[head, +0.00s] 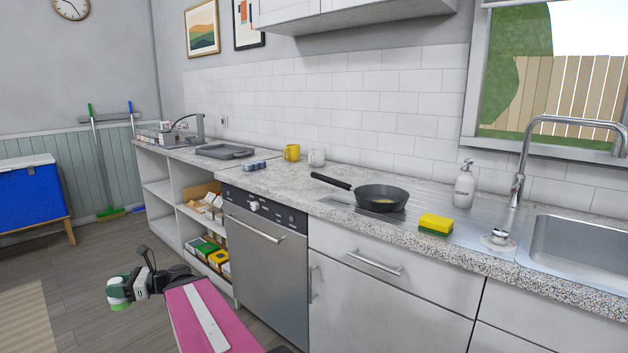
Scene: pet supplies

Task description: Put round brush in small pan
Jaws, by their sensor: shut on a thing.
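My gripper (130,287) is at the lower left, in front of the counter and over the floor. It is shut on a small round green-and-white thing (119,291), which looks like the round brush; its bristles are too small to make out. The small pan (381,204) is black and stands upright on the counter left of the sink, its handle pointing back left. My gripper is far to the left of the pan and lower than the countertop.
A yellow-green sponge (435,224), a round silver-and-white knobbed item (498,240) and a soap bottle (464,186) stand near the pan. Two mugs, yellow (292,152) and white (316,158), are farther back. The counter front and open shelves (180,222) lie beyond my arm.

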